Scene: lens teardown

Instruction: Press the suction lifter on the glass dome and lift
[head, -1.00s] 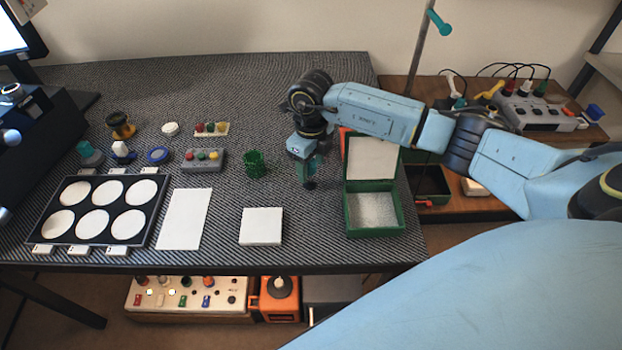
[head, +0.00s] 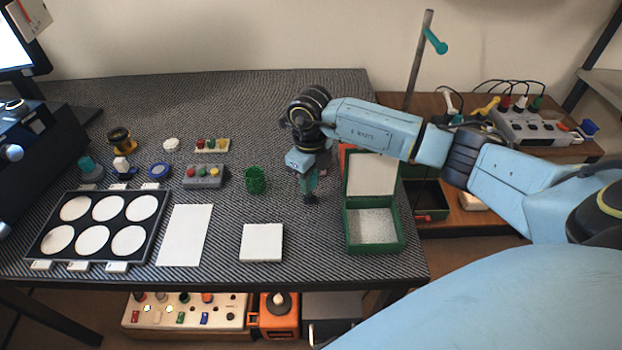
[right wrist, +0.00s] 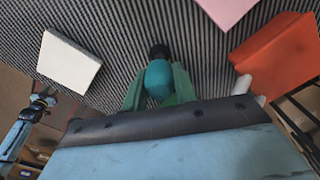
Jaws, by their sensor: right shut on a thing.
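My right gripper (head: 308,181) is shut on the suction lifter (head: 310,197), low over the dark striped mat, left of the green open box. In the right wrist view the gripper's green fingers (right wrist: 158,84) close around the lifter's teal body (right wrist: 158,74). Its round black end points away from the gripper. I cannot make out a clear glass dome under or near the lifter. I cannot tell whether the lifter's end touches anything. My left gripper does not show clearly in any view.
The green box (head: 402,238) stands open on the right. A white block (head: 262,242) and a green mesh cup (head: 255,180) are to the left. A black tray (head: 152,232) with round white pads lies further left. An orange-red block (right wrist: 275,55) is near.

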